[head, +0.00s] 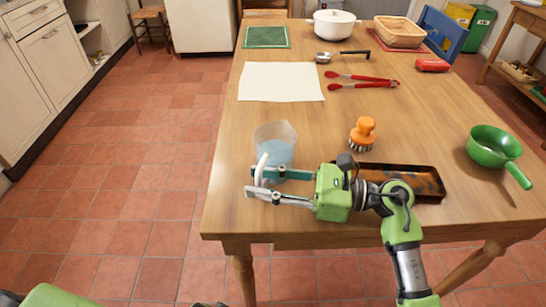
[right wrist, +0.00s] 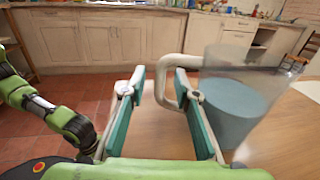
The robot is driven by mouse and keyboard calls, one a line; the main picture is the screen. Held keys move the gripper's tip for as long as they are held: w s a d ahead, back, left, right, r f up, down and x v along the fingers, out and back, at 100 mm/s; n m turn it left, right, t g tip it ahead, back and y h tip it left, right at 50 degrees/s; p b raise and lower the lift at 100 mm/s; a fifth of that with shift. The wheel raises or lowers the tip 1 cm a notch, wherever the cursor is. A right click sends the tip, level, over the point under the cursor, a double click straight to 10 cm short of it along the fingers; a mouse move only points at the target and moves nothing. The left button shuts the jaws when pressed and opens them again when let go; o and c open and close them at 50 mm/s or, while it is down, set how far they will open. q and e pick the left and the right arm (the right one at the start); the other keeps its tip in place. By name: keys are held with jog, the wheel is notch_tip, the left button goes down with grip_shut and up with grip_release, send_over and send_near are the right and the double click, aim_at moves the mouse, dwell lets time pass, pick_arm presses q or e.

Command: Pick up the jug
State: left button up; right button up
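The jug (head: 277,150) is a clear, pale vessel with a blue lower part and a white handle. It stands upright near the left front of the wooden table (head: 330,222). My right gripper (head: 258,182) reaches in from the right, low in front of the jug. In the right wrist view my right gripper (right wrist: 159,84) has its teal-padded fingers apart, with the white handle (right wrist: 162,78) between their tips. The jug's blue body (right wrist: 228,108) is outside the right-hand finger. A gap shows between the handle and the left-hand finger. My left gripper does not show.
Behind my right gripper lies a dark tray (head: 425,182), with an orange brush (head: 363,133) beyond it. A green pan (head: 493,148) is at the right. Red tongs (head: 362,79), a ladle (head: 340,55) and a white sheet (head: 280,82) lie farther back. The table's left edge is near the jug.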

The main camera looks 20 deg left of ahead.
jog(key=shift+a, duration=0.4)
grip_shut()
jog(key=shift+r, duration=0.1)
jog(key=shift+r, duration=0.15)
